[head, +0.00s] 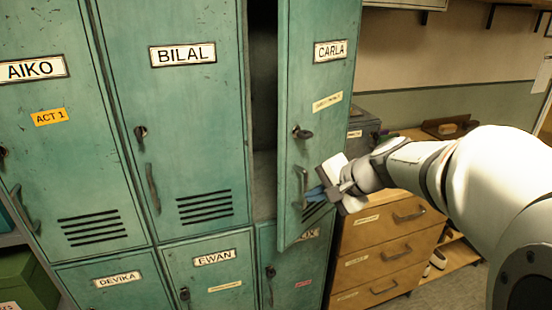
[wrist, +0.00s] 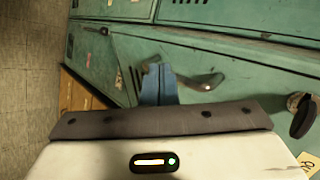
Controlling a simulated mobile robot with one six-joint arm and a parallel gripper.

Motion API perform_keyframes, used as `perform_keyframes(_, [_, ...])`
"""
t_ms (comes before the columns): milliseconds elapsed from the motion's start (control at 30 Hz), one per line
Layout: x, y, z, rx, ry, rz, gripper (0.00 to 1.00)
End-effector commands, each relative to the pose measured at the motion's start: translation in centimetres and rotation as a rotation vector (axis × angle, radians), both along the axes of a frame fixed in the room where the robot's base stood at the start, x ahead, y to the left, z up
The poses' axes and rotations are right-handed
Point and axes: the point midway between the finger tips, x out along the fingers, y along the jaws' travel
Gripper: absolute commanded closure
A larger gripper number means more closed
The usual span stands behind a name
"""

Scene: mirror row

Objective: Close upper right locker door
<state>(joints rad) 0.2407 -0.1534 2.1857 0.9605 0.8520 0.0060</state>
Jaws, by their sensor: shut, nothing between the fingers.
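The upper right locker door (head: 303,95), green and labelled CARLA, stands ajar in the head view, with a dark gap (head: 263,90) between it and the BILAL door. Its grey handle (head: 304,187) is low on the door, below a lock knob (head: 302,132). My gripper (head: 316,193) is at the door's lower part, right beside the handle. Its blue fingers are shut and empty. In the wrist view the fingers (wrist: 158,86) point at the green door face (wrist: 245,80), with the handle (wrist: 200,82) next to them. I cannot tell whether they touch it.
The BILAL door (head: 180,110) and AIKO door (head: 60,170) to the left are shut. Lower lockers, including the EWAN door (head: 212,270), sit beneath. A wooden drawer unit (head: 385,245) stands right of the lockers, close under my arm.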

Motion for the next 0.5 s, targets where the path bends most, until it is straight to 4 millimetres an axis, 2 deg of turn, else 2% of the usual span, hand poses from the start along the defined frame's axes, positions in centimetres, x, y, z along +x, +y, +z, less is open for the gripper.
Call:
perform_keyframes(67, [0.8,0.9,-1.2,0.0,0.004,0.004,1.0])
perform_keyframes(300, [3.2,3.1,-1.0,-0.002,0.001,0.002,1.0])
perform_keyframes(500, [3.8,3.6,-1.1,-0.002,-0.001,0.001,1.0])
